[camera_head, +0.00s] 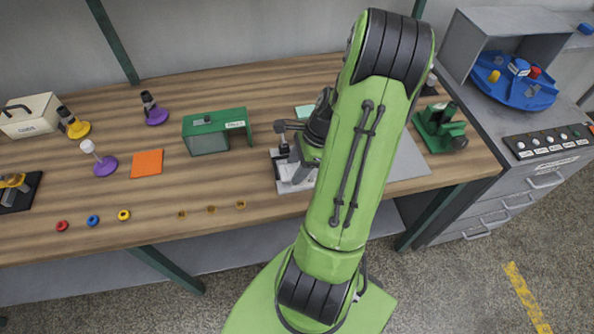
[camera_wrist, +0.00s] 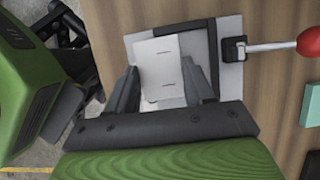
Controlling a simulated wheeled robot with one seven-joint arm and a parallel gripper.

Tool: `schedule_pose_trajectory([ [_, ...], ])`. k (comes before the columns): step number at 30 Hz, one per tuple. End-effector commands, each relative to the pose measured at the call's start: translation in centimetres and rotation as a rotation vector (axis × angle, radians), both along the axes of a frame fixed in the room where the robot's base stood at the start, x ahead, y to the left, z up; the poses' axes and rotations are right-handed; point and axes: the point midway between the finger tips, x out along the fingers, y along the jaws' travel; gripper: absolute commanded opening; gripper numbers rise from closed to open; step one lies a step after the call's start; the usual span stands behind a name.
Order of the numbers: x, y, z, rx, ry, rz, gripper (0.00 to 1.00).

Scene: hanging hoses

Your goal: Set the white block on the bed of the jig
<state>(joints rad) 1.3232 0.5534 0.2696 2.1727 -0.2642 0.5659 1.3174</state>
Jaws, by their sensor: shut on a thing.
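My gripper (camera_wrist: 155,85) is shut on the white block (camera_wrist: 160,62), with one dark finger on each side of it. In the wrist view the block lies over the pale bed of the jig (camera_wrist: 230,85), next to a dark fence. I cannot tell whether it touches the bed. A lever with a red knob (camera_wrist: 311,42) joins the jig at the right of the wrist view. In the head view the jig (camera_head: 283,187) is at the table's middle, partly hidden by my arm, and the block cannot be made out there.
A green box (camera_head: 212,132) and an orange mat (camera_head: 147,163) lie left of the jig. A green device (camera_head: 440,128) stands to the right. Several small rings and purple-based stands are on the left. The wooden table (camera_head: 240,170) has bare room between the green box and the jig.

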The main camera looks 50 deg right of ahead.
Motion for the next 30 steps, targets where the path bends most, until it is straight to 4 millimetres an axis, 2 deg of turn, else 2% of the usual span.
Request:
schedule_pose_trajectory([
  [1,0.01,0.07,-1.22,0.003,-0.001,0.001,0.23],
  [2,0.01,0.08,-1.44,0.003,-0.001,0.002,0.23],
  [11,0.03,0.01,-1.56,0.001,-0.001,0.001,0.23],
  [12,0.02,0.01,-1.62,0.0,0.0,0.001,0.54],
  [17,-0.01,0.02,-1.55,0.0,0.0,0.001,0.78],
  [30,0.0,0.03,-1.1,0.001,0.0,0.001,0.78],
])
